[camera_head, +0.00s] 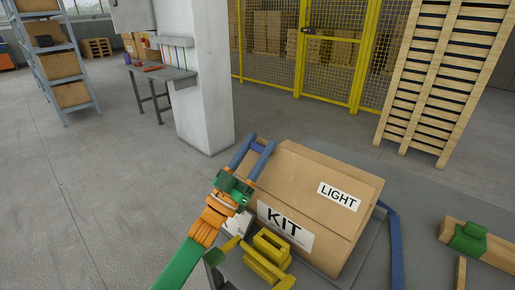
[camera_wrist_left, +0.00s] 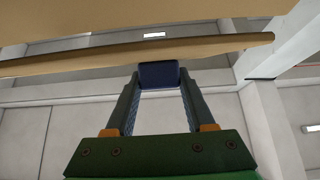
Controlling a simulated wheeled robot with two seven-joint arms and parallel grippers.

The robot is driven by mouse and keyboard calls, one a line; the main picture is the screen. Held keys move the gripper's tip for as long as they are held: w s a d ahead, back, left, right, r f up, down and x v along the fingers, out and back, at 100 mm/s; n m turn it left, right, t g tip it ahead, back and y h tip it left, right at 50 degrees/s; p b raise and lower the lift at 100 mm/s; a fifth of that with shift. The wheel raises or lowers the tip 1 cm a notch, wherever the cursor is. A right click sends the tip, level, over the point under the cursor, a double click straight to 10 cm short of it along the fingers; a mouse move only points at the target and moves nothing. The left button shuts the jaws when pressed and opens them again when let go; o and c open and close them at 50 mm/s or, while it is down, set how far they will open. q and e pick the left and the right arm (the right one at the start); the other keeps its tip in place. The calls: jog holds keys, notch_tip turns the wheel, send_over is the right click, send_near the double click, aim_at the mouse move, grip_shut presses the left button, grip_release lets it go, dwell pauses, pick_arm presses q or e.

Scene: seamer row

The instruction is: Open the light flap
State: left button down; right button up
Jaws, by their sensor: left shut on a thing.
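A brown cardboard box stands on a grey table. Its front face (camera_head: 335,249) has a white KIT label, and its upper face, the light flap (camera_head: 300,180), has a white LIGHT label. My left gripper (camera_head: 263,146) is at the box's far left corner, at the flap's edge. In the left wrist view its two fingers close on a small blue piece (camera_wrist_left: 158,74) beside the brown cardboard edge (camera_wrist_left: 220,44). I cannot tell whether that piece is fixed to the flap. My right gripper is not in view.
A wooden beam with a green block (camera_head: 468,239) is at the right. A white pillar (camera_head: 203,85) rises behind; open floor lies left.

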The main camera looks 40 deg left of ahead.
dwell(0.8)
pick_arm(q)
jog(key=shift+c, duration=1.2)
grip_release()
jog(key=shift+d, duration=0.1)
jog(key=b+v, duration=0.2)
jog(key=v, duration=0.5)
